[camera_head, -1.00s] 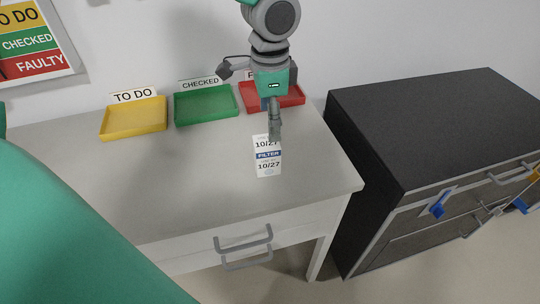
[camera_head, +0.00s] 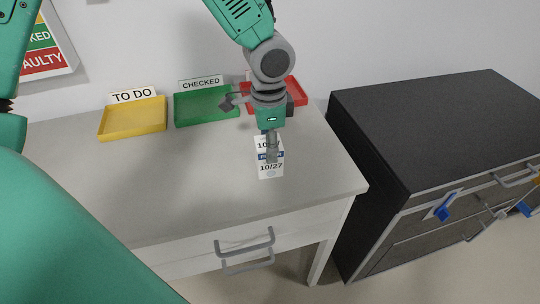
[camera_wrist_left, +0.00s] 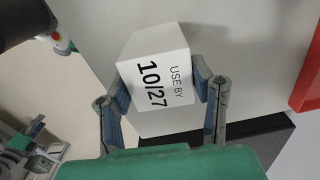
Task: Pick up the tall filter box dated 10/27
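The filter box (camera_head: 269,170) is white with a blue FILTER band and the date 10/27 on its faces. It stands on the grey table near the right front corner. My left gripper (camera_head: 271,158) reaches down over it, and a finger hides part of the label. In the left wrist view, the box's top face (camera_wrist_left: 158,75) reads USE BY 10/27. The open fingers (camera_wrist_left: 161,88) stand on either side of it, very close to its sides; I cannot tell whether they touch. My right gripper is not in view.
Yellow TO DO (camera_head: 133,133), green CHECKED (camera_head: 206,119) and red (camera_head: 291,101) trays line the table's back, the red one partly behind my arm. A black-topped cabinet (camera_head: 430,120) stands right of the table. The table's left and middle are clear.

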